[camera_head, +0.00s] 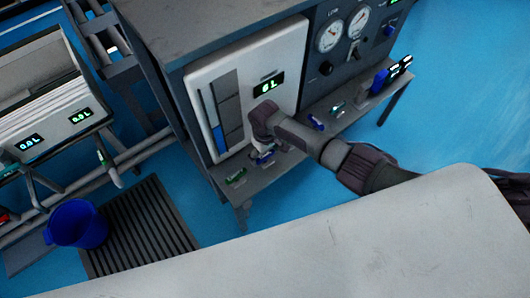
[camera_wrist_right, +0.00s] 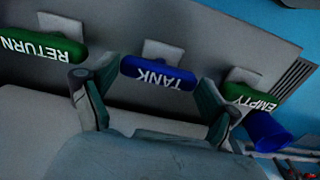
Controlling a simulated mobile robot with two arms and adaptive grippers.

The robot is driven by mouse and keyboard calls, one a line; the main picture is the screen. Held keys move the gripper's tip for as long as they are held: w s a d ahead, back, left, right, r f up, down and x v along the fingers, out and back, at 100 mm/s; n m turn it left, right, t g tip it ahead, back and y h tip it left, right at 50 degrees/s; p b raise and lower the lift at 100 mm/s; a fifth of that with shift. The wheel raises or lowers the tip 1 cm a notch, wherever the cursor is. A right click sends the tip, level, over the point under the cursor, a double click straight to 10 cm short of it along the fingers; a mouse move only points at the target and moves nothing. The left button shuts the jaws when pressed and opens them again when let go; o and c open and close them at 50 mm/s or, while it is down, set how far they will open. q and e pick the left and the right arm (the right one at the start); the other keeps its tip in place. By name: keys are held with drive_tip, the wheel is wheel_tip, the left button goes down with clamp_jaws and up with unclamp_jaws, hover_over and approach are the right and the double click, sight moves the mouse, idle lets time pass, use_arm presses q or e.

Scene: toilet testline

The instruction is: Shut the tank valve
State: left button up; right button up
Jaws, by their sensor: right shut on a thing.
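The tank valve's blue handle, lettered TANK (camera_wrist_right: 158,76), lies across the middle of the right wrist view. My right gripper (camera_wrist_right: 152,92) has one finger at each end of the handle and is shut on it. In the head view the gripper (camera_head: 263,150) is low at the front of the white tank panel (camera_head: 200,75). A bit of the blue handle (camera_head: 264,158) shows beside its fingers, and the rest is hidden. The panel's display (camera_head: 268,86) seems to read 6L, beside a partly blue level bar (camera_head: 218,135). My left gripper is not in view.
Gauges (camera_head: 330,36) and more valves (camera_head: 316,122) are to the right. A blue bucket (camera_head: 77,224) stands by a dark floor grate (camera_head: 140,235). Blue floor at the right is clear.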

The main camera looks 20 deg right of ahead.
sight(265, 155)
drive_tip(key=o, duration=0.9)
drive_tip(key=shift+r, duration=0.15)
wheel_tip(265, 155, up, 12)
idle(0.4)
